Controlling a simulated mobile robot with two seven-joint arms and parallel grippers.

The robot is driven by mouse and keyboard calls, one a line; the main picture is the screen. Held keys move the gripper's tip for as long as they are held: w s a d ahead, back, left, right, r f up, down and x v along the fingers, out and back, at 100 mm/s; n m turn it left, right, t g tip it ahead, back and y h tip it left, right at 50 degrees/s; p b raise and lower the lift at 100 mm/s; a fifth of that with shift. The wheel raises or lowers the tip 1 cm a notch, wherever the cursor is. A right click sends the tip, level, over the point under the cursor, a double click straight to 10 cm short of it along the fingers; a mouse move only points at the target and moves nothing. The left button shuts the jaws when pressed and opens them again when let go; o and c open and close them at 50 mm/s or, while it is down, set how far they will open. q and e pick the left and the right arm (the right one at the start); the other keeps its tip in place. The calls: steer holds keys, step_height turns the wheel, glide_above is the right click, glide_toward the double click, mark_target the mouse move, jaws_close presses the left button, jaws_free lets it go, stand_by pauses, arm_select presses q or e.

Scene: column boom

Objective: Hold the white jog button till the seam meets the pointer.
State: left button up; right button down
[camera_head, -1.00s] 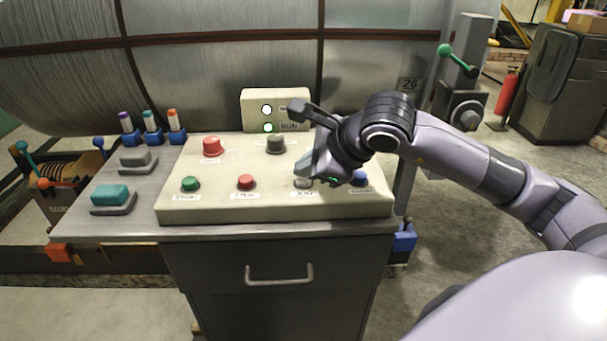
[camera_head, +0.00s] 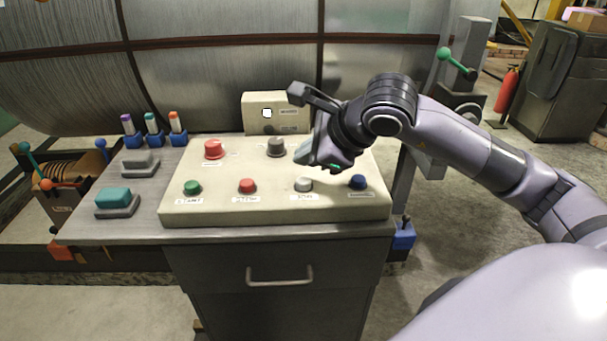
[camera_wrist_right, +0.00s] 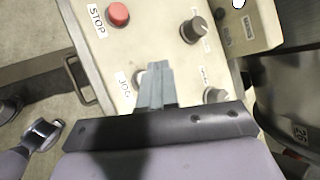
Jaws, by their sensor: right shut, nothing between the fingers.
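My right gripper (camera_head: 304,154) is shut and empty, above and behind the button with a visible gap. In the right wrist view its closed fingers (camera_wrist_right: 157,82) point at the panel beside the JOG label (camera_wrist_right: 124,82); the button is hidden there or nearly so. A large grey drum (camera_head: 220,75) with dark brown bands stands behind. I cannot tell which line is the seam, nor make out a pointer.
A red knob (camera_head: 213,149) and a grey knob (camera_head: 276,147) stand behind. A lamp box (camera_head: 288,101) shows one white lit lamp (camera_head: 267,113).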

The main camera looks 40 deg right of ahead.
mark_target(307, 182)
step_height(307, 182, up, 4)
steer(key=shift+f+p, duration=0.25)
steer(key=shift+p, duration=0.6)
steer(key=shift+f, duration=0.1)
